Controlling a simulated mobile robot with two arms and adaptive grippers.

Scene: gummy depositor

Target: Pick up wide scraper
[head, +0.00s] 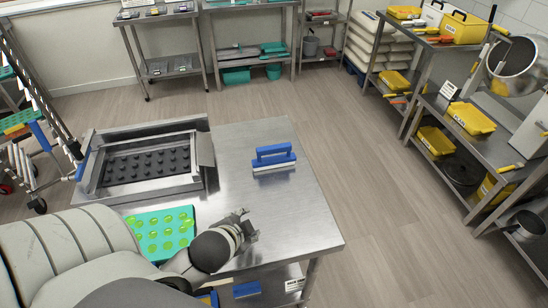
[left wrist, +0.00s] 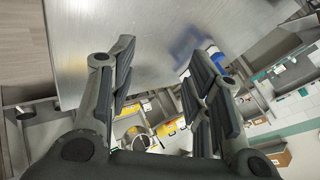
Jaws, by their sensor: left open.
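The wide scraper (head: 274,158), with a blue handle and a pale lower edge, stands on the bare steel table (head: 240,140) near its far right side. My left gripper (head: 246,224) is over the near part of the table, closer to me than the scraper and apart from it. In the left wrist view its two fingers (left wrist: 160,62) are spread with nothing between them. A blurred blue patch (left wrist: 188,42) shows there on the steel beside the right finger; I cannot tell if it is the scraper or its reflection. My right gripper is not in view.
A steel depositor frame with a dark mould tray (head: 148,168) stands left on the table. A teal mould with green gummies (head: 160,230) lies partly behind my left arm. Shelves with yellow bins (head: 470,118) stand right. The table around the scraper is clear.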

